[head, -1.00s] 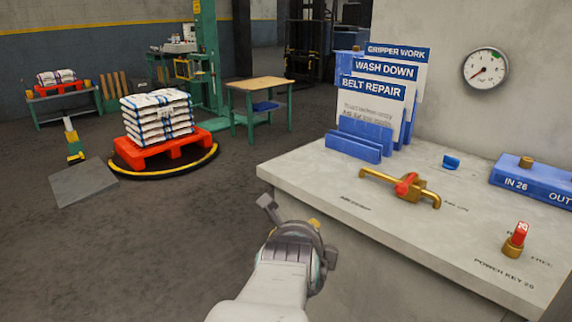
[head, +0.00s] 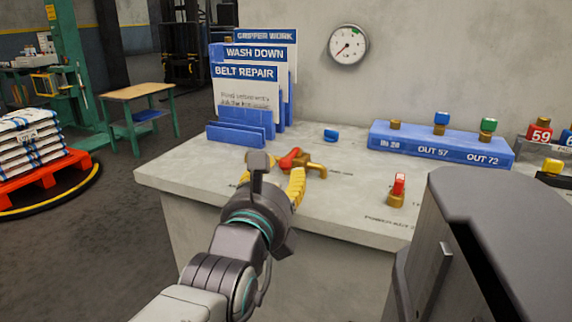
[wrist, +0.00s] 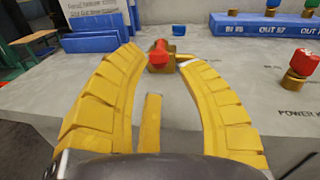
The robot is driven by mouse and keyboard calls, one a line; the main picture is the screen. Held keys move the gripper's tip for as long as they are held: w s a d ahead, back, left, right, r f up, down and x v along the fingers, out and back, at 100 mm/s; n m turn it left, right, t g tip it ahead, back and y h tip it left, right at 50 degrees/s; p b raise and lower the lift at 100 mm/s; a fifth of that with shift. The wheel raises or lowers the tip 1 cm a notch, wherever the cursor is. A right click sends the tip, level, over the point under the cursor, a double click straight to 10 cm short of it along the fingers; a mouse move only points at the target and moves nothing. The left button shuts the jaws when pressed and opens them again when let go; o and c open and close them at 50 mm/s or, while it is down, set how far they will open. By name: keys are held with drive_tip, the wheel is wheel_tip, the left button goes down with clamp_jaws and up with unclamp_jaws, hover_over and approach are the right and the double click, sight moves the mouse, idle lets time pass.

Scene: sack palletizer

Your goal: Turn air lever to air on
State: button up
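The air lever is a brass valve (head: 316,169) with a red handle (head: 290,159) on the concrete counter top. In the wrist view the red handle (wrist: 158,52) stands up from the brass body (wrist: 162,67), just beyond my fingertips and roughly centred between them. My gripper (head: 278,172) is open, its yellow fingers spread wide; they also show in the wrist view (wrist: 160,58). Nothing is held. I cannot tell whether a fingertip touches the valve. In the head view my gripper hides the valve's left part, and the lettering beside it is too small to read.
Blue sign holders (head: 240,125) stand behind the lever. A small blue knob (head: 331,135), a blue OUT block (head: 440,143) and a red-topped power key (head: 398,190) are on the counter (head: 350,200). A gauge (head: 348,44) hangs on the wall. Loaded red pallet (head: 45,175) stands left.

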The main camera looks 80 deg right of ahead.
sight(284, 168)
drive_tip(key=shift+s+d+b, duration=0.2)
drive_tip(key=shift+d+b, duration=0.2)
drive_tip(key=shift+d, duration=2.8)
drive_tip(key=shift+o, duration=0.2)
clamp_jaws()
